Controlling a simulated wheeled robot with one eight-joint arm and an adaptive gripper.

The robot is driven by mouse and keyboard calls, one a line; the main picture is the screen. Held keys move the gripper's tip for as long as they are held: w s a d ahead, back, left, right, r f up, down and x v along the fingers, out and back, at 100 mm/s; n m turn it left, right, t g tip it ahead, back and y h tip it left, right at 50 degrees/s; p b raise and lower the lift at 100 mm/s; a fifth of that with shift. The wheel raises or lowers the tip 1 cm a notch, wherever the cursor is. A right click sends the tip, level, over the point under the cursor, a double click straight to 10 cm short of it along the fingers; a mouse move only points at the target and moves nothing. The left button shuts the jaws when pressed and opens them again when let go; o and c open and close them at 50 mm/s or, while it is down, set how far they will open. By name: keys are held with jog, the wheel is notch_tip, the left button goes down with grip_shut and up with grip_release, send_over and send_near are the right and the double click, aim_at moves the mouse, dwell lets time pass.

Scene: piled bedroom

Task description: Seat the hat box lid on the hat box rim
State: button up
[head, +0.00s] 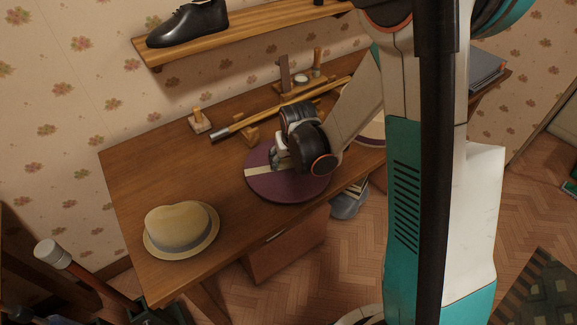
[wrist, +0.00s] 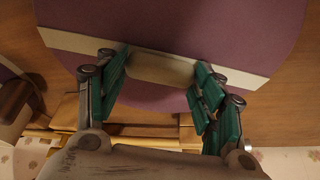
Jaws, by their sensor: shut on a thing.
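The hat box lid (head: 298,188) is a round purple disc with a cream band, over the front middle of the desk in the head view. My gripper (head: 279,163) is on top of it. In the wrist view, the green finger pads of my gripper (wrist: 162,68) stand on both sides of a cream grip on the lid (wrist: 210,25), shut on it. A cream round thing with a darker purplish edge (head: 371,133) shows partly behind my arm, to the right; it may be the hat box, but I cannot tell. Any gap under the lid is hidden.
A straw hat (head: 181,228) sits at the desk's (head: 140,175) front left. A wooden cane (head: 270,113) and small wooden stands (head: 200,121) lie behind the lid. A wall shelf (head: 240,33) holds a black shoe (head: 188,22). Bare desk lies left of the lid.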

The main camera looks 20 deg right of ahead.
jog(key=shift+r+p, duration=0.35)
jog(key=shift+r, duration=0.25)
dwell(0.3)
notch_tip(320, 180, up, 9)
jog(key=p, duration=0.6)
dwell(1.1)
jog(key=shift+f, duration=0.1)
